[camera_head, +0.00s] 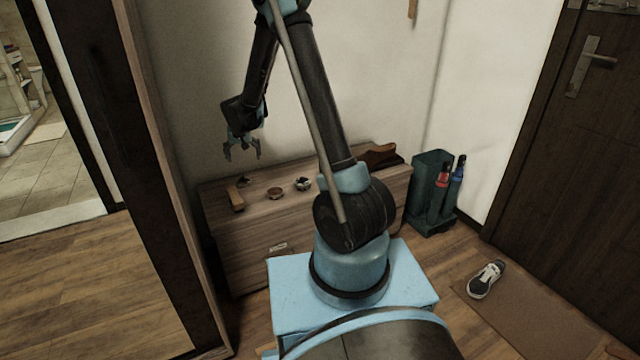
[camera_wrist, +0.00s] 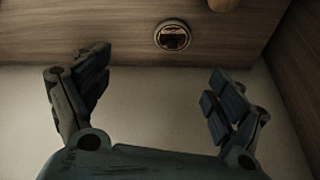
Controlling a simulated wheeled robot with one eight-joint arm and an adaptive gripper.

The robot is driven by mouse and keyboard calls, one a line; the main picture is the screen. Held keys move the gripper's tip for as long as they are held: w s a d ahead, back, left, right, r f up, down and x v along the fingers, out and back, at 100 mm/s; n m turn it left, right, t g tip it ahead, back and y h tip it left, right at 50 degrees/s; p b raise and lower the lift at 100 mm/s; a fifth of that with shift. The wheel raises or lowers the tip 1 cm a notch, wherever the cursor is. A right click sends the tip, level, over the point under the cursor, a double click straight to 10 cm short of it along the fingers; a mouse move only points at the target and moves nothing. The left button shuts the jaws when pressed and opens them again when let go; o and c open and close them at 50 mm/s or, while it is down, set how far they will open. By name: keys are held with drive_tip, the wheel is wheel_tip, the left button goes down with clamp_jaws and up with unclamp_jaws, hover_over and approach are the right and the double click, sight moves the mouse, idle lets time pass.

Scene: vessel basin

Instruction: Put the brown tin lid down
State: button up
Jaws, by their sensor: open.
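My gripper (camera_head: 241,152) is open and empty, in the air above the left end of the wooden cabinet. Its two spread fingers also show in the wrist view (camera_wrist: 155,95), with nothing between them. A small round brown piece (camera_head: 275,193) lies on the cabinet top, below and to the right of my gripper. It looks like the brown tin lid, but it is too small to be sure. In the wrist view a round thing with a pale rim and dark middle (camera_wrist: 173,37) lies on the wood beyond the fingertips. I cannot tell if it is the same piece.
The cabinet (camera_head: 255,250) stands against the wall. On it are a brown block (camera_head: 236,198), a small dark-and-white round item (camera_head: 303,184) and a brown thing (camera_head: 381,155) at the right. A green bin (camera_head: 430,190) and a shoe (camera_head: 486,280) are on the right.

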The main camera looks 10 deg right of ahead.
drive_tip(key=s+d+r+g, duration=0.1)
drive_tip(key=s+d+r, duration=0.75)
drive_tip(key=s, duration=0.25)
drive_tip(key=s+d+r, duration=0.8)
drive_tip(key=s+d, duration=0.1)
drive_tip(key=s, duration=0.1)
drive_tip(key=s+d+f, duration=0.1)
drive_tip(key=s+d, duration=0.1)
drive_tip(key=s, duration=0.6)
drive_tip(key=s+d+f, duration=0.2)
drive_tip(key=s+d, duration=0.1)
drive_tip(key=s, duration=0.6)
drive_tip(key=s+d+f+g, duration=0.1)
drive_tip(key=s+d+f, duration=0.1)
drive_tip(key=s, duration=0.6)
drive_tip(key=shift+s+d+f, duration=0.15)
drive_tip(key=shift+s+d, duration=0.15)
drive_tip(key=shift+d, duration=0.45)
drive_tip(key=shift+w+f, duration=0.2)
drive_tip(key=shift+w, duration=0.15)
